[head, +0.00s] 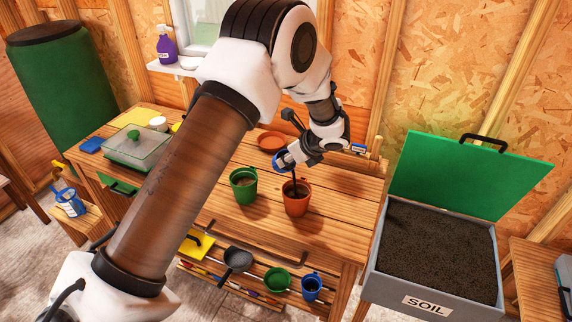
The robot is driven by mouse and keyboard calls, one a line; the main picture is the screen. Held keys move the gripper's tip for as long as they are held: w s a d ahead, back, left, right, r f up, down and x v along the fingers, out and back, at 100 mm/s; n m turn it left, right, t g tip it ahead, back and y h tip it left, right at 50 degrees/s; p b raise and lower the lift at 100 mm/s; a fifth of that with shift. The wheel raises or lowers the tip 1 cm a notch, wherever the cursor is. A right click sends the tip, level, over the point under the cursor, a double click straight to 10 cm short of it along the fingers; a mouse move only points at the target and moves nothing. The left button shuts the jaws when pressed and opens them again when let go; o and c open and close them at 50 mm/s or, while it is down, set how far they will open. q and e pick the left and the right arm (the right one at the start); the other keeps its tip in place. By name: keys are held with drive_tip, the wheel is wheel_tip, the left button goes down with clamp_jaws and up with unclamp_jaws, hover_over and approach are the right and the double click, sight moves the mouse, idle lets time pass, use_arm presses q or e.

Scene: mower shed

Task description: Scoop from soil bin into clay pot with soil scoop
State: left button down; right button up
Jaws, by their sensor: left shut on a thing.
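The soil bin (385,285) is a grey box at the right, labelled SOIL. Its green lid stands open and dark soil fills it. The clay pot (297,206) is orange and stands on the wooden bench with dark soil inside. My left gripper (290,163) is just above the clay pot, shut on a tool that appears to be the soil scoop (293,184). Its slim dark part points down to the pot's mouth. The gripper hides much of the tool, so I cannot tell if it touches the soil. My right gripper is not in view.
A green pot (243,192) stands left of the clay pot, and an orange saucer (271,141) behind. A clear-lidded tray (133,150) sits at the bench's left. A dark pan (237,261), green pot and blue mug are on the lower shelf. My left arm crosses the bench.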

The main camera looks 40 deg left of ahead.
use_arm(q)
drive_tip(key=shift+s+d+f+t+y+b, duration=0.15)
drive_tip(key=shift+d+y+b, duration=0.3)
drive_tip(key=shift+b, duration=0.65)
drive_tip(key=shift+w+d+f+t+y+b, duration=0.1)
drive_tip(key=shift+d+f+y+b, duration=0.1)
drive_tip(key=shift+y+b, duration=0.75)
drive_tip(key=shift+s+d+f+t+y+b, duration=0.15)
drive_tip(key=shift+d+y+b, duration=0.2)
drive_tip(key=shift+b, duration=0.95)
drive_tip(key=shift+s+d+f+t+y+b, duration=0.2)
drive_tip(key=shift+d+f+y+b, duration=0.45)
drive_tip(key=shift+y+b, duration=1.85)
drive_tip(key=shift+w+d+f+t+y+b, duration=0.1)
drive_tip(key=shift+d+f+t+y+b, duration=0.8)
drive_tip(key=shift+b, duration=2.75)
drive_tip(key=shift+s+d+f+g+y+b, duration=0.15)
drive_tip(key=shift+d+f+g+y+b, duration=0.2)
drive_tip(key=shift+y+b, duration=2.3)
drive_tip(key=shift+a+h+b, duration=0.1)
drive_tip(key=shift+h+b, duration=0.3)
drive_tip(key=shift+h, duration=0.2)
